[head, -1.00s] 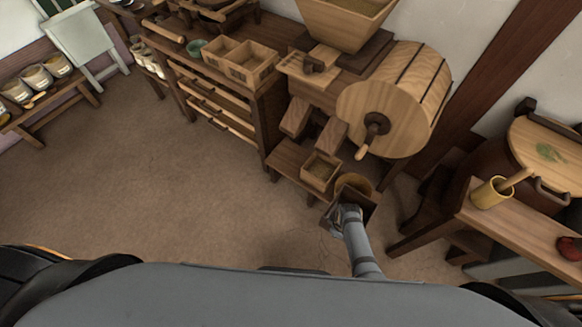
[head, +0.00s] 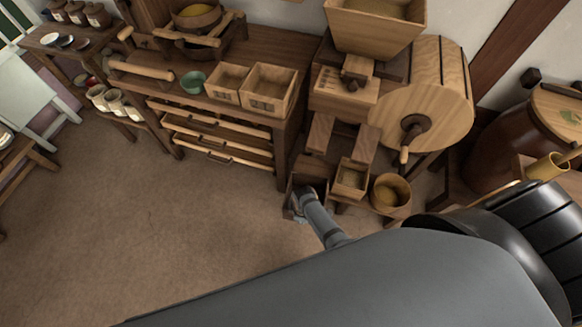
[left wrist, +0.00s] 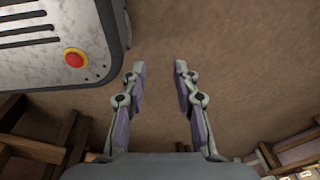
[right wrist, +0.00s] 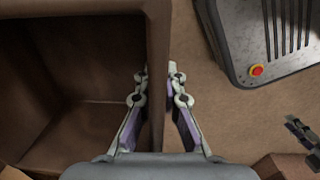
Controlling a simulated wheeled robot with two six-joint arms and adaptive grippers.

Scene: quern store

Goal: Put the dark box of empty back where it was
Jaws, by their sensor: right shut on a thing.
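The dark brown box (head: 309,182) is at the low stand under the mill, left of a small light wooden box (head: 351,178). My right gripper (head: 300,204) is shut on one wall of it. In the right wrist view the dark box (right wrist: 75,80) is open-topped, its visible inside is empty, and its wall lies between the fingers of the right gripper (right wrist: 157,74). I cannot tell whether the box rests on something. My left gripper (left wrist: 160,70) is open and empty over bare floor in the left wrist view; it is outside the head view.
A round wooden tub (head: 391,193) stands right of the light box. The mill drum (head: 425,95) with its crank is above. Left is a workbench with two light boxes (head: 268,88), a green bowl (head: 192,82) and drawers (head: 215,140). The floor (head: 150,215) in front is clear.

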